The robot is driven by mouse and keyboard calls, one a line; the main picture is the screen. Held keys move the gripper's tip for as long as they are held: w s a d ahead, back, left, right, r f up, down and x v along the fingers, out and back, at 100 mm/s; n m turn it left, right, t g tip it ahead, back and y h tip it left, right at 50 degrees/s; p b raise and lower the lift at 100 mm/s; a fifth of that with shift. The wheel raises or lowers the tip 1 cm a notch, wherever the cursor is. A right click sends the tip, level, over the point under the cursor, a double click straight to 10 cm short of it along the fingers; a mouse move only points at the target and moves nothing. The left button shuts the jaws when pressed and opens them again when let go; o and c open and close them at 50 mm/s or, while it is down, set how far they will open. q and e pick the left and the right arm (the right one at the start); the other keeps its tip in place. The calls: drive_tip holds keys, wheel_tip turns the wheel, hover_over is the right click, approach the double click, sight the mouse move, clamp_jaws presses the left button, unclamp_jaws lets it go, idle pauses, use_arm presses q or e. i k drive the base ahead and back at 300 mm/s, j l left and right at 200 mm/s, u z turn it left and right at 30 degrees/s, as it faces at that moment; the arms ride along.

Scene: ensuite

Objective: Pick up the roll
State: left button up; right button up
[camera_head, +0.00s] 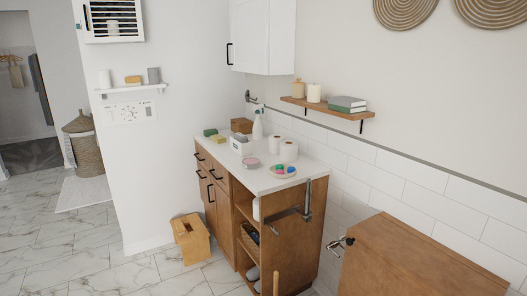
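Two white rolls stand upright side by side on the white countertop (262,179), near the wall. The rear roll (275,144) is slightly left of the front roll (290,150), which partly covers it. Another white rounded item (256,209), perhaps a roll, is partly hidden in the cabinet's open upper shelf. I cannot tell which roll the task means. Neither of my grippers is in view.
The wooden cabinet (291,243) carries a spray bottle (257,126), a white box (240,144), a pink-lidded tin (250,162) and a dish of colored pieces (281,171). A wooden stool (191,238) stands left on open tiled floor.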

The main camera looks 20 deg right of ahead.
sight(289, 149)
drive_tip(key=i+j, duration=0.25)
drive_tip(key=i, duration=0.15)
drive_tip(key=i+j, duration=0.25)
drive_tip(key=i, duration=0.15)
drive_tip(key=i+j, duration=0.25)
drive_tip(key=i, duration=0.15)
drive_tip(key=i+j+z, duration=0.25)
drive_tip(key=i, duration=0.2)
drive_tip(key=i+l+z, duration=0.1)
drive_tip(key=i+z, duration=0.5)
drive_tip(key=z, duration=0.15)
drive_tip(key=i+z, duration=0.4)
drive_tip(key=k+j, duration=0.05)
drive_tip(key=k, duration=0.05)
